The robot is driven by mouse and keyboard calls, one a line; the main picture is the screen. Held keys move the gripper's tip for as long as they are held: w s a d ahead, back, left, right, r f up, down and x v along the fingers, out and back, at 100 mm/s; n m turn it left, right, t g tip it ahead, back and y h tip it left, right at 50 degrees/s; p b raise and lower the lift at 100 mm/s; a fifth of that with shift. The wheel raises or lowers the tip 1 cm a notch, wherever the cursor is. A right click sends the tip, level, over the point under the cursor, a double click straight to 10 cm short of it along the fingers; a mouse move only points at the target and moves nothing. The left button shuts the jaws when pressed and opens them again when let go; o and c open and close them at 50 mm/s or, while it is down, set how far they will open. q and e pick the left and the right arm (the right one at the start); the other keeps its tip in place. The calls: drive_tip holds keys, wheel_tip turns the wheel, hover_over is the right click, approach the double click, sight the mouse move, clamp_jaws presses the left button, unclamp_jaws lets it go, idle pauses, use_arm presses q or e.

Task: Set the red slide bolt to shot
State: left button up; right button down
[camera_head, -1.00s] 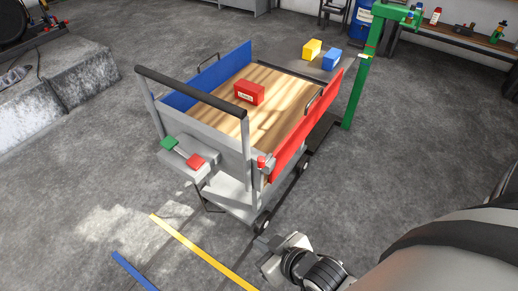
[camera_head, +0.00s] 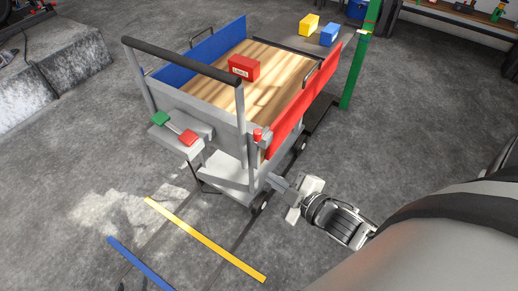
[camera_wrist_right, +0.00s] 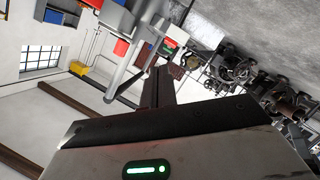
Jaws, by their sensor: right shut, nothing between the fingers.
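The red slide bolt shows as a small red knob (camera_head: 258,134) on a grey fitting at the near corner of the cart (camera_head: 222,127), beside the end of the red side panel (camera_head: 303,102). Whether the bolt is shot or drawn is too small to tell. My right gripper (camera_head: 273,181) is shut and empty, below the knob and a little to its right, near the cart's lower frame and wheel. Its dark fingers (camera_wrist_right: 160,82) point away in the wrist view. My left gripper is not in view.
The cart has a dark push handle (camera_head: 182,57), a blue side panel (camera_head: 200,50) and a green and red pedal bar (camera_head: 175,128). A red box (camera_head: 244,68) sits on its deck. A green post (camera_head: 361,65) stands at right.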

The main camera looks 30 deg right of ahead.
sight(258, 143)
drive_tip(key=d+n+y+b, duration=0.1)
drive_tip(key=n+y, duration=0.1)
drive_tip(key=n, duration=0.2)
drive_tip(key=w+d+r+n+y+b, duration=0.1)
drive_tip(key=n+y, duration=0.1)
drive_tip(key=n, duration=0.2)
drive_tip(key=w+d+n+y+b, duration=0.1)
drive_tip(key=n+y, duration=0.1)
drive_tip(key=n, duration=0.3)
drive_tip(key=shift+w+d+r+t+b, duration=0.1)
drive_tip(key=shift+d+r+t+b, duration=0.05)
drive_tip(key=shift+t+b, duration=0.2)
drive_tip(key=w, duration=0.3)
drive_tip(key=w+a, duration=0.1)
drive_tip(key=w, duration=0.2)
drive_tip(key=w+a+p, duration=0.1)
drive_tip(key=w, duration=0.2)
drive_tip(key=shift+w+a, duration=0.1)
drive_tip(key=shift+w+d, duration=0.1)
drive_tip(key=shift+d, duration=0.3)
